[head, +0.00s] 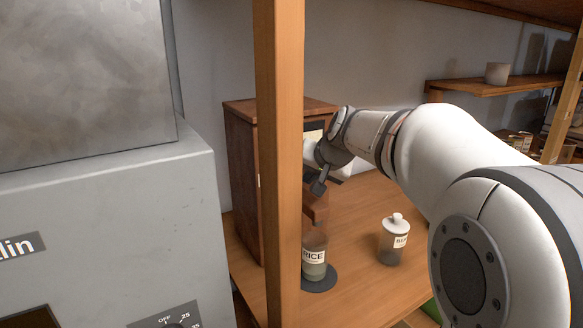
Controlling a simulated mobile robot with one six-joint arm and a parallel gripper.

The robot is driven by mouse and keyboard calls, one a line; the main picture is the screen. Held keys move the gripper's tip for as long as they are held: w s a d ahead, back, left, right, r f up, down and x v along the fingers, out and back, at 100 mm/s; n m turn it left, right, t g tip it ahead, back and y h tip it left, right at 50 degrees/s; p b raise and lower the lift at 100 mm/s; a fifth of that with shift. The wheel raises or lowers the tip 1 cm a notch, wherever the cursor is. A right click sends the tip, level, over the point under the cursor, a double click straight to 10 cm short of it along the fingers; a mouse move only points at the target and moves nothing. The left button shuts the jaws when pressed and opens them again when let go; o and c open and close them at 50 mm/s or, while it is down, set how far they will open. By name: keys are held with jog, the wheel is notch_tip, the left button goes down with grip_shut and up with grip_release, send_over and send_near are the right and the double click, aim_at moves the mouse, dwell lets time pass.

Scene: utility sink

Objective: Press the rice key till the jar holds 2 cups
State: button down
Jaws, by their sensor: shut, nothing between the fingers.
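A tall dark wooden dispenser (243,170) stands on the wooden shelf behind a post, with a spout (316,208) low on its front. The glass jar labelled RICE (314,262) stands upright below the spout on a dark round pad (320,284). Pale contents show in its lower part, but the post covers its left edge and I cannot read the level. My gripper (319,187) is shut and empty, close in front of the dispenser, above the spout. My arm and the post hide most of the front, so I cannot make out the rice key or tell whether I touch it.
The wooden post (280,150) rises in the foreground. A grey machine (110,220) fills the left. A small shelf with a cup (497,73) is at upper right.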

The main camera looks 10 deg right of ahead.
jog(key=shift+w+a, duration=0.2)
jog(key=shift+w, duration=0.3)
dwell(1.8)
jog(key=shift+w+a, duration=0.15)
jog(key=shift+w, duration=0.25)
jog(key=shift+w+a, duration=0.15)
jog(key=shift+w, duration=0.15)
dwell(0.5)
jog(key=shift+s, duration=0.1)
jog(key=shift+s+d, duration=0.3)
jog(key=shift+s, duration=0.35)
